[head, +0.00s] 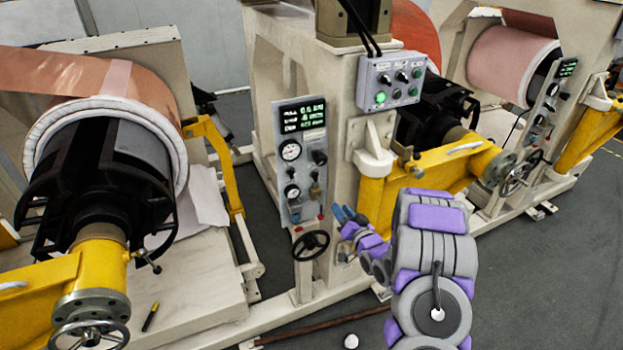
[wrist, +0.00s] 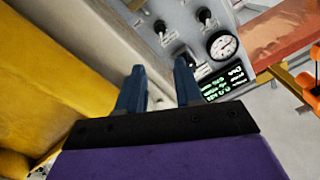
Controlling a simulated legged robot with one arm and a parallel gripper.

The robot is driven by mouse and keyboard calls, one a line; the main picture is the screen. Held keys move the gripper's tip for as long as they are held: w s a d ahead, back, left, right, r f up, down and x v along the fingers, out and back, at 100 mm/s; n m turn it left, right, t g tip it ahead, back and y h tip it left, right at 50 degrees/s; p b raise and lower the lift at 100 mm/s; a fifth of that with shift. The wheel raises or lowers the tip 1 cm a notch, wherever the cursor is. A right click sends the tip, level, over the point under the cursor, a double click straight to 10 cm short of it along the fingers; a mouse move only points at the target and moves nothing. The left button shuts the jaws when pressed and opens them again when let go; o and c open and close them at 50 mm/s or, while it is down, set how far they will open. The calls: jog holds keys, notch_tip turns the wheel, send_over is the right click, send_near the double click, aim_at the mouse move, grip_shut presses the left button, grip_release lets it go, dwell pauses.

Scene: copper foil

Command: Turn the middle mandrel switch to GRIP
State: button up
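In the head view a grey gauge panel (head: 303,203) on the middle cream post carries a green-lit display, two round gauges, black knobs and small levers. It also shows, turned around, in the wrist view (wrist: 190,40), with black switches (wrist: 205,17) and (wrist: 160,27) and a gauge. Their labels are too small to read, so I cannot tell which is the mandrel switch. My gripper (head: 343,212) is just right of the panel's lower part in the head view. Its blue fingers (wrist: 160,66) are apart and empty, pointing toward the panel. One finger partly hides another control.
A grey button box (head: 391,82) is mounted above right of the panel. A black handwheel (head: 310,245) sits below the panel. A yellow arm (head: 440,172) lies right of the post, behind my arm. Copper rolls stand left (head: 150,95) and right (head: 505,65).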

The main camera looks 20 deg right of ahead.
aim_at(316, 177)
jog(key=w, duration=0.5)
jog(key=w+b, duration=0.1)
jog(key=w, duration=0.4)
jog(key=w+b, duration=0.1)
jog(key=w, duration=0.4)
jog(key=shift+w+a+f, duration=0.15)
jog(key=shift+w+a, duration=0.15)
jog(key=shift+w, duration=0.1)
jog(key=shift+w+b, duration=0.3)
jog(key=shift+w, duration=0.4)
jog(key=shift+c, duration=0.3)
grip_shut()
